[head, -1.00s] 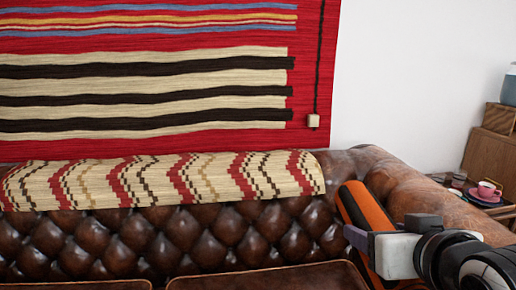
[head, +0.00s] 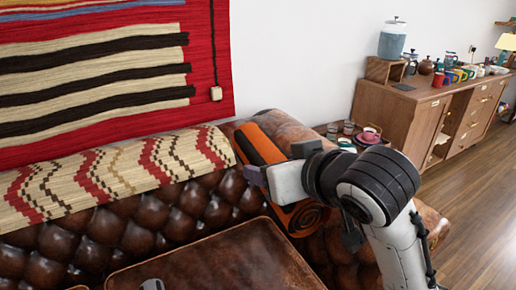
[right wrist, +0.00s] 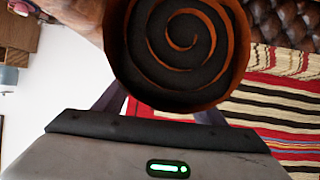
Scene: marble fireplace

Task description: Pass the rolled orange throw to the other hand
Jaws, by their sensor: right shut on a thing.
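The rolled orange throw (head: 259,146), orange with black stripes, is held at a tilt above the right end of the brown leather sofa. Its lower end shows a spiral. In the right wrist view the spiral end (right wrist: 180,45) fills the top middle, between the two fingers. My right gripper (head: 278,162) is shut around the throw at its middle; its body hides part of the roll. A small grey piece at the bottom edge of the head view may be part of my left arm. My left gripper's fingers are not seen.
The tufted leather sofa (head: 185,215) carries a zigzag-patterned blanket (head: 110,170) along its back. A striped red rug (head: 90,80) hangs on the wall. Cups stand on a small side table at right, before a wooden cabinet (head: 385,120). Wooden floor is clear at far right.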

